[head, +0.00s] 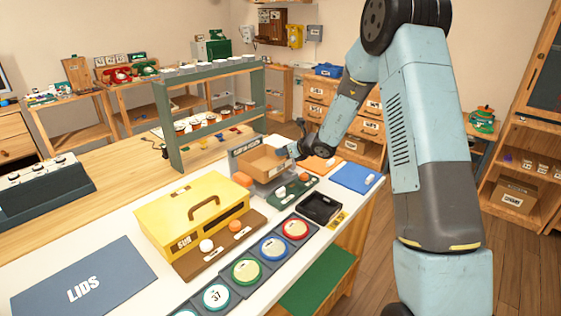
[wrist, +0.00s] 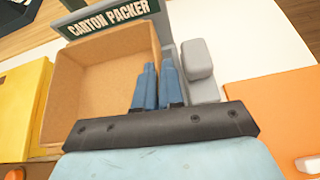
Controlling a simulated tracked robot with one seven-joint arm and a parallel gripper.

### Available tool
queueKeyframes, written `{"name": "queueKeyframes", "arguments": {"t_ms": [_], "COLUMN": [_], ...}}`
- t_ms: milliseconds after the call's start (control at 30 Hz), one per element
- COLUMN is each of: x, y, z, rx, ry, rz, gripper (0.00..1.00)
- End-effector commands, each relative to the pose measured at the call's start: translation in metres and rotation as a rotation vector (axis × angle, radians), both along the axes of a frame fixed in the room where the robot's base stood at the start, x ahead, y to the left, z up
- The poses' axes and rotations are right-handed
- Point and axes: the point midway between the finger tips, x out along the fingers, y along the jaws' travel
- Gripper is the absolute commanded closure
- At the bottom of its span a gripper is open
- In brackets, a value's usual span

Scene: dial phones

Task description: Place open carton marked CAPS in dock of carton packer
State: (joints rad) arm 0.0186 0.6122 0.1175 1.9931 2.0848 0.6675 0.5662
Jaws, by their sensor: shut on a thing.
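An open brown carton (head: 265,162) is at the far end of the white table in the head view. In the wrist view the open carton (wrist: 95,85) is large and looks empty inside. My gripper (head: 296,152) is shut on the carton's wall; its blue fingers (wrist: 157,88) show at the carton's right side. No CAPS mark is readable.
A yellow toolbox (head: 190,215) stands in front of the packer. A green rack (head: 210,110) stands behind to the left. A dark green board with small knobs (head: 291,192), a black tray (head: 320,208) and a blue mat (head: 357,178) lie close by to the right.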

Motion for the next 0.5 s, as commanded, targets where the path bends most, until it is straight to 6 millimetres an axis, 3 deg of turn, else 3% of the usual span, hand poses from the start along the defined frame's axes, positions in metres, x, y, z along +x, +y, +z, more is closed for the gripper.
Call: {"name": "queueKeyframes", "arguments": {"t_ms": [333,500], "x": [0.015,0.014], "y": [0.003,0.002], "z": [-0.018,-0.041], "rx": [-0.001,0.0], "ry": [-0.001,0.003], "rz": [0.0,-0.001], "gripper": [1.0,1.0]}}
